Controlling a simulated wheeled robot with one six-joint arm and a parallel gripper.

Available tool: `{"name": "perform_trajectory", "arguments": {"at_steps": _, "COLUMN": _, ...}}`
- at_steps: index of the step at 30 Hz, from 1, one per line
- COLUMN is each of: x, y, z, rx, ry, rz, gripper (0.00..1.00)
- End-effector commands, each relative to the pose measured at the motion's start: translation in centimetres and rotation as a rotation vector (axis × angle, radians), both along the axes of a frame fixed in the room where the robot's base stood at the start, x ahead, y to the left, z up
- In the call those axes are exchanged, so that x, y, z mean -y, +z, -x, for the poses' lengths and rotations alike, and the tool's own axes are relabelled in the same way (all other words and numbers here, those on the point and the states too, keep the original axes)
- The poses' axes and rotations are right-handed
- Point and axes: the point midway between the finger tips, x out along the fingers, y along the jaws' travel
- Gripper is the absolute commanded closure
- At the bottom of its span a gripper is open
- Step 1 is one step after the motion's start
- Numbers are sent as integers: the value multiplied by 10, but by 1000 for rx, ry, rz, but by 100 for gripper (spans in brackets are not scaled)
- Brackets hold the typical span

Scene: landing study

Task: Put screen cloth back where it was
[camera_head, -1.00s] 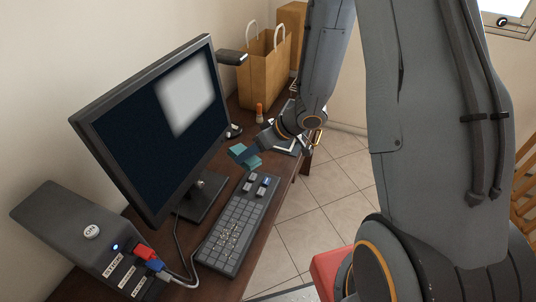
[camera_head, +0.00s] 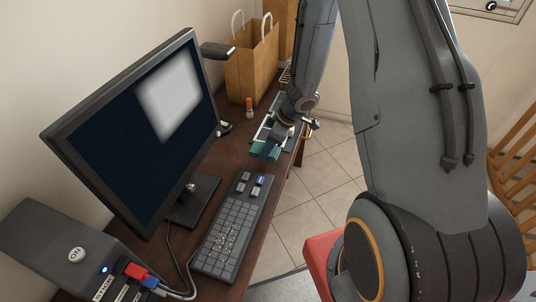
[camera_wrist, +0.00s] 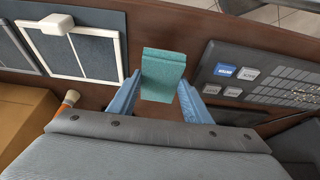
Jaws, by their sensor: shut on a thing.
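The screen cloth (camera_head: 265,151) is a small teal folded piece. It is held over the dark wooden desk, between the keyboard's far end and a white-framed panel. In the wrist view the cloth (camera_wrist: 163,75) sticks out between the two blue fingertips. My gripper (camera_wrist: 158,98) is shut on it; in the head view my gripper (camera_head: 272,141) is partly hidden by the wrist. Whether the cloth touches the desk is unclear. The monitor (camera_head: 150,115) stands left of the gripper, with a pale grey patch on its dark screen.
The keyboard (camera_head: 228,230) lies beside the cloth. The white-framed panel (camera_wrist: 121,60) lies on its other side. A computer box (camera_head: 45,240) is at front left. Bare desk (camera_wrist: 215,27) shows along the edge.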

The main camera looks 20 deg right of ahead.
Motion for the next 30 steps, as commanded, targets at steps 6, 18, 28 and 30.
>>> {"name": "perform_trajectory", "arguments": {"at_steps": 6, "x": 1, "y": -30, "z": 1, "rx": -3, "ry": -4, "rz": -1, "gripper": 81}}
{"name": "perform_trajectory", "arguments": {"at_steps": 18, "x": 2, "y": -34, "z": 1, "rx": -1, "ry": -5, "rz": 0, "gripper": 37}}
{"name": "perform_trajectory", "arguments": {"at_steps": 28, "x": 3, "y": -32, "z": 1, "rx": -1, "ry": -5, "rz": -1, "gripper": 37}}
{"name": "perform_trajectory", "arguments": {"at_steps": 30, "x": 4, "y": -27, "z": 1, "rx": 0, "ry": -4, "rz": 0, "gripper": 37}}
